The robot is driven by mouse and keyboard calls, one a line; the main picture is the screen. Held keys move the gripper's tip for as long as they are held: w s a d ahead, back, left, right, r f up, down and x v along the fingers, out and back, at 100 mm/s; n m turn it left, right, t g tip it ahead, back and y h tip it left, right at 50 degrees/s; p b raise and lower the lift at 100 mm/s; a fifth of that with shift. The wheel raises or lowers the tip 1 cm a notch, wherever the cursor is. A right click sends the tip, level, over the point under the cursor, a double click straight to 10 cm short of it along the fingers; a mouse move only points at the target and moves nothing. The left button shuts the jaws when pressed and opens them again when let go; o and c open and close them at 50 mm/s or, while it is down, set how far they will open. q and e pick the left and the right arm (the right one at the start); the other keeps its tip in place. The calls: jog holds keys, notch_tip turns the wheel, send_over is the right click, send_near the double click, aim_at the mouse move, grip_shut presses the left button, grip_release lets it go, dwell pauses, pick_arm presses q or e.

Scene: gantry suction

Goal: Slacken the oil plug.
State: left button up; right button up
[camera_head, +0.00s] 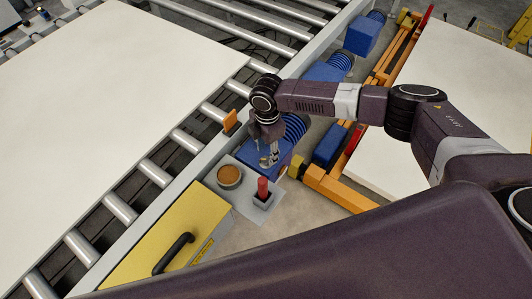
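My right gripper (269,158) points down over the near end of a blue motor or gearbox (290,157) beside the roller conveyor. Its fingers are small and partly merge with the gearbox behind them, so I cannot tell whether they are open or shut. No oil plug can be made out for sure; it may be hidden under the gripper. My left gripper is not in view.
A grey plate (247,202) near the gripper carries a round brown-topped tin (229,177) and a red-handled item (263,188). A yellow cover (172,238) with a black handle (174,254) lies nearer. The conveyor rail and rollers (187,141) run along the left. An orange frame (340,187) stands right.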

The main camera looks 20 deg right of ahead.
aim_at(266, 159)
notch_tip(266, 159, down, 3)
jog(key=shift+w+r, duration=0.1)
jog(key=shift+w, duration=0.05)
jog(key=shift+w+f, duration=0.1)
jog(key=shift+f, duration=0.7)
jog(key=c, duration=0.6)
jog(key=shift+c, duration=1.4)
grip_shut()
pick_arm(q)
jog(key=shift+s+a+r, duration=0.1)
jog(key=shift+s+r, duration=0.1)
